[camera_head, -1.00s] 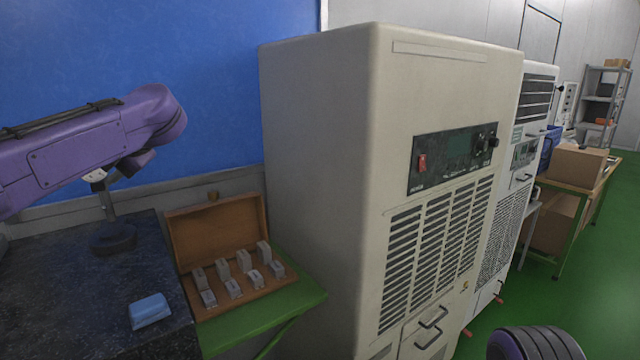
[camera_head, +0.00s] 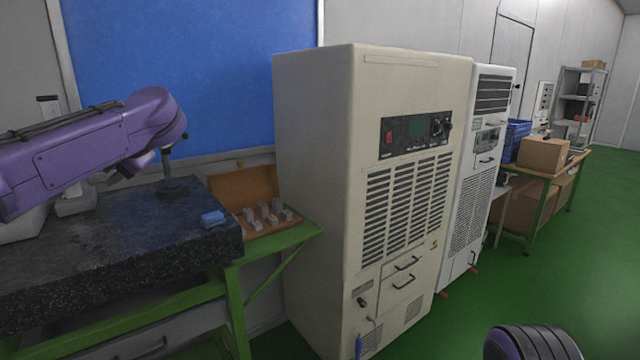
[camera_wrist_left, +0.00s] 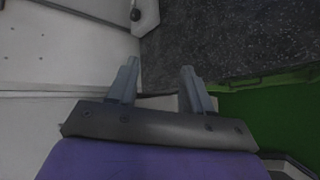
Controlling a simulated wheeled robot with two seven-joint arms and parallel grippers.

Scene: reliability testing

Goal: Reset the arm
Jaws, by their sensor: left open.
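My purple left arm comes in from the left in the head view, above the dark granite slab (camera_head: 120,240). Its gripper is not visible there. In the left wrist view my left gripper (camera_wrist_left: 160,68) is open, with two grey fingers apart and nothing between them. Dark speckled stone and a green edge lie beyond the fingers. A dark ribbed part of my own body shows at the bottom right of the head view. My right gripper is not in view.
On the slab are a blue block (camera_head: 213,219) and a dark stand (camera_head: 172,187). An open wooden box (camera_head: 245,184) with several small grey blocks stands beside it on a green table (camera_head: 290,238). A tall beige cabinet (camera_head: 320,180) stands right of it. Green floor (camera_head: 590,260) is clear at right.

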